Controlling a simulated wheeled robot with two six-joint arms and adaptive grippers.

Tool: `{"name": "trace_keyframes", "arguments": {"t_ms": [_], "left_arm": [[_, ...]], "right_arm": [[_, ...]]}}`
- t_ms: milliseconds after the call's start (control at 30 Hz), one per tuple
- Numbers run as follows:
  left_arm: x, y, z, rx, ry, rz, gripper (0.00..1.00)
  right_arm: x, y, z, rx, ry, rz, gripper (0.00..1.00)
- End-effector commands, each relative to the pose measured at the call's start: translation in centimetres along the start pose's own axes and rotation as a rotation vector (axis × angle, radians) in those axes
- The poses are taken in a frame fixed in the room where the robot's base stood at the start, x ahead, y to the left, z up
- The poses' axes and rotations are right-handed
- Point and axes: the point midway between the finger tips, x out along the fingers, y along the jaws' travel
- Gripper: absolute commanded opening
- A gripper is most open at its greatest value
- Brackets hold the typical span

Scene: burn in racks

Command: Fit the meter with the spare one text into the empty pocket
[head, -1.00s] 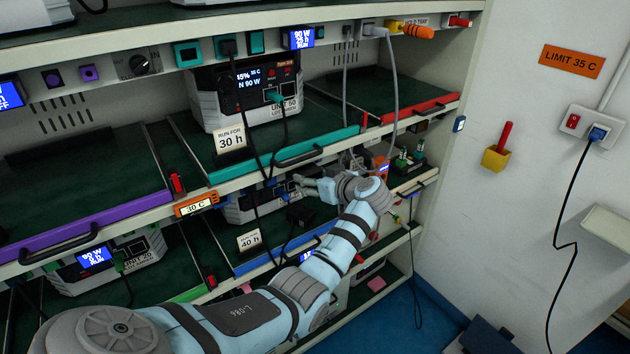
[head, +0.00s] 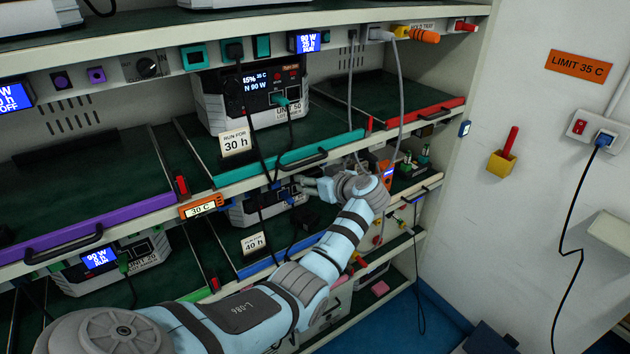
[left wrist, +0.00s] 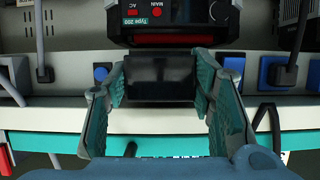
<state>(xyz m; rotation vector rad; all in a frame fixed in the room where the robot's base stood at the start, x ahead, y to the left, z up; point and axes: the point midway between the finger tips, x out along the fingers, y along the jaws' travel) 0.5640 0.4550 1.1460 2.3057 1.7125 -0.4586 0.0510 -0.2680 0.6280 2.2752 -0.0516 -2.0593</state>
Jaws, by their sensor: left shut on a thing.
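In the head view my left gripper (head: 308,187) reaches between the shelves, toward the lower bay below the teal-edged tray. In the left wrist view the left gripper (left wrist: 160,82) is shut on a dark rectangular meter (left wrist: 160,76), with one teal finger on each side. The meter's face is blank and no text on it can be read. It overlaps a pale rail (left wrist: 65,85) with blue switches; I cannot tell if it is in a pocket or in front of one. The empty pocket cannot be made out. My right gripper is not in view.
A Type 200 unit (left wrist: 150,14) shows above the meter in the wrist view. Dark cables hang by the arm. A teal tray edge (head: 315,150) and a "40 h" card (head: 253,243) are close to the arm. The floor at right is partly clear.

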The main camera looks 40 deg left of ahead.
Motion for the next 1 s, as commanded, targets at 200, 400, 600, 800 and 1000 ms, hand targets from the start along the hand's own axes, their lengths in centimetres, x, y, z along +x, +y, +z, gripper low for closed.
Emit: {"name": "trace_keyframes", "arguments": {"t_ms": [200,400,600,800,1000], "left_arm": [[0.4,0.0,-0.2,0.000,0.001,-0.001,0.05],[0.8,0.0,-0.4,-0.001,0.001,-0.001,0.05],[1.2,0.0,-0.5,-0.001,0.001,0.000,0.05],[1.5,0.0,-0.7,-0.001,0.001,0.000,0.05],[1.7,0.0,-0.7,-0.001,0.001,-0.001,0.69]], "right_arm": [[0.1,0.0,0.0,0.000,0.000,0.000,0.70],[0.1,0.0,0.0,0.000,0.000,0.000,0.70],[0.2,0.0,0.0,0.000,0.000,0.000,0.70],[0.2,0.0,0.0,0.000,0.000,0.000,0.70],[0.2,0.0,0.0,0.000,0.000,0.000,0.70]]}}
